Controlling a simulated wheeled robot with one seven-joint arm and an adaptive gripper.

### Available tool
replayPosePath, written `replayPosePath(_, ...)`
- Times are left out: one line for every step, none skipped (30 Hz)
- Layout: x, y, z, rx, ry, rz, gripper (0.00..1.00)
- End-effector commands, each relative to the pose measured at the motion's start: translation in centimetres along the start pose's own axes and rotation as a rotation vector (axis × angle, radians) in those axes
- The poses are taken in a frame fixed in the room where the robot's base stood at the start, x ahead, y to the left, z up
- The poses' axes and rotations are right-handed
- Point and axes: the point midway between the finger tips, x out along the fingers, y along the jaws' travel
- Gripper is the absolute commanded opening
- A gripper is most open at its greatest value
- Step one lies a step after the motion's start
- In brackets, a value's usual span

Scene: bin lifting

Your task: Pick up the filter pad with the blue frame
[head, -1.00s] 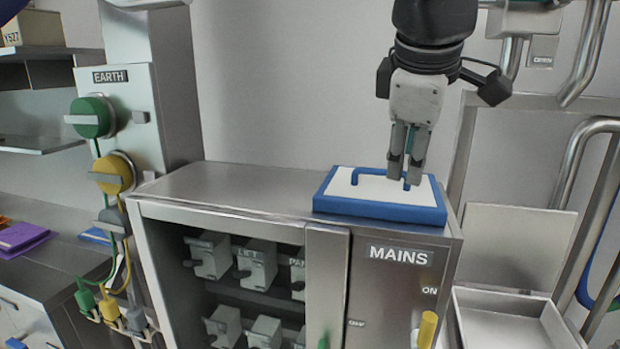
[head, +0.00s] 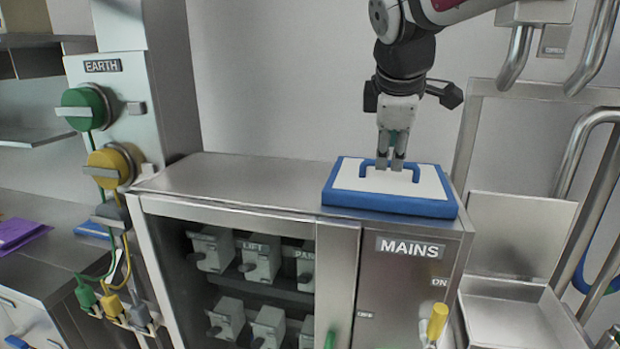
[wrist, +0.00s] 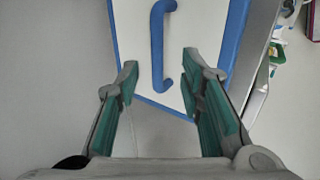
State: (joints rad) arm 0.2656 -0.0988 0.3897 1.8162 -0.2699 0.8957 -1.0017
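The filter pad (head: 435,187) is a flat white slab with a blue frame and a raised blue bar handle (head: 412,171) on top. It lies flat on the right end of the metal cabinet. In the head view my gripper (head: 391,168) points down over the pad, its fingertips overlapping the middle of the handle. In the wrist view my gripper (wrist: 159,72) is open, with a wide gap between its green-padded fingers. The handle (wrist: 157,45) lies in line with that gap, and neither finger visibly touches it. I cannot tell whether the fingertips are level with the bar.
The metal cabinet (head: 240,185) has bare top to the left of the pad, and its open front shows several grey switch units. A grey post with a green knob (head: 82,110) and a yellow knob (head: 108,168) stands left. Metal pipes (head: 575,160) and a tray (head: 510,310) are at right.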

Motion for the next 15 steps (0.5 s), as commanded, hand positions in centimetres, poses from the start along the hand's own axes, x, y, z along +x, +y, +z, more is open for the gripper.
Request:
replayPosePath(0.8,0.0,0.2,0.001,-0.002,-0.005,0.35)
replayPosePath(1.3,0.1,0.3,0.001,-0.002,-0.004,0.35)
replayPosePath(1.9,0.2,0.5,0.001,-0.002,-0.005,0.35)
replayPosePath(2.3,0.3,0.5,0.000,-0.001,-0.005,0.35)
replayPosePath(2.7,0.2,0.4,-0.001,-0.001,-0.004,0.35)
replayPosePath(3.2,0.2,0.4,-0.001,-0.001,-0.004,0.35)
replayPosePath(3.5,0.2,0.4,-0.001,-0.001,-0.004,0.35)
replayPosePath(3.8,0.2,0.4,-0.001,-0.001,-0.003,0.35)
replayPosePath(4.0,0.3,0.4,-0.001,-0.001,-0.002,0.35)
replayPosePath(4.1,0.3,0.4,0.000,-0.001,-0.002,0.35)
replayPosePath(4.2,0.3,0.4,0.000,-0.001,-0.002,0.35)
replayPosePath(4.2,0.3,0.4,0.000,-0.001,-0.001,0.35)
replayPosePath(4.2,0.3,0.4,0.000,-0.001,-0.001,0.35)
replayPosePath(4.2,0.3,0.4,0.000,-0.001,-0.001,0.35)
replayPosePath(4.2,0.3,0.4,0.000,-0.001,-0.001,0.35)
